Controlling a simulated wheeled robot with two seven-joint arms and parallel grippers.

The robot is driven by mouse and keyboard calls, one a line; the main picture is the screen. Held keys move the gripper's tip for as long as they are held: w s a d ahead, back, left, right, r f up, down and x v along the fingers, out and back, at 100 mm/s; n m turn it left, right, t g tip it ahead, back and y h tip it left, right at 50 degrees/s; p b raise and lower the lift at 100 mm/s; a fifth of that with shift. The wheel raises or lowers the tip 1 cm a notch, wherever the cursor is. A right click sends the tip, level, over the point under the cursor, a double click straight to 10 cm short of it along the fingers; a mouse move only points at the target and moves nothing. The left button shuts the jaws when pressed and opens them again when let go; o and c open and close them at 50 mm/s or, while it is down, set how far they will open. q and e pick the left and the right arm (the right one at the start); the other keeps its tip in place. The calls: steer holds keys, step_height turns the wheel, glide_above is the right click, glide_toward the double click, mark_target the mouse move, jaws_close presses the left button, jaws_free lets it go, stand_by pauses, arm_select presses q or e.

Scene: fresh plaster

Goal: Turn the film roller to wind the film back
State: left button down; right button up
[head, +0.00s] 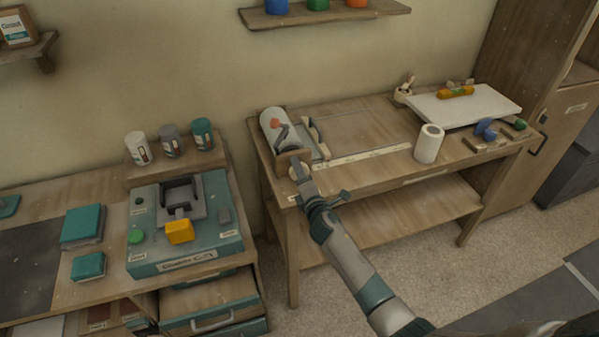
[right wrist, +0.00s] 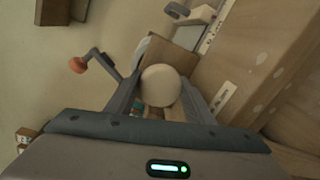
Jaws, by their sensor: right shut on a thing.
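The film roller (head: 274,122) is a pale cylinder in a wooden stand at the left end of the wooden table. A dark crank with an orange knob (head: 275,122) is on it; the orange knob also shows at the left in the right wrist view (right wrist: 78,64). My right gripper (head: 298,163) is at the near end of the roller. In the right wrist view its fingers (right wrist: 160,92) are shut on a round, pale knob (right wrist: 160,84), one finger on each side. The orange knob is outside the fingers. My left gripper is not in view.
A white roll (head: 429,143) stands on the table beside a long labelled strip (head: 365,158). A white board (head: 470,105) lies at the back right. A teal machine (head: 185,255) stands on the left bench. The middle of the table is clear.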

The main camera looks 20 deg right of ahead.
steer(key=m, duration=0.4)
steer(key=shift+f, duration=0.2)
steer(key=shift+y, duration=0.4)
steer(key=o, duration=1)
steer(key=shift+s, duration=0.1)
steer(key=shift+s, duration=0.1)
steer(key=s+b, duration=0.1)
steer(key=s, duration=0.4)
steer(key=s+r+b, duration=0.1)
steer(key=s, duration=0.5)
steer(key=s+r, duration=0.1)
steer(key=s, duration=0.5)
steer(key=shift+d+b, duration=0.3)
steer(key=shift+b, duration=0.1)
steer(key=shift+f, duration=0.1)
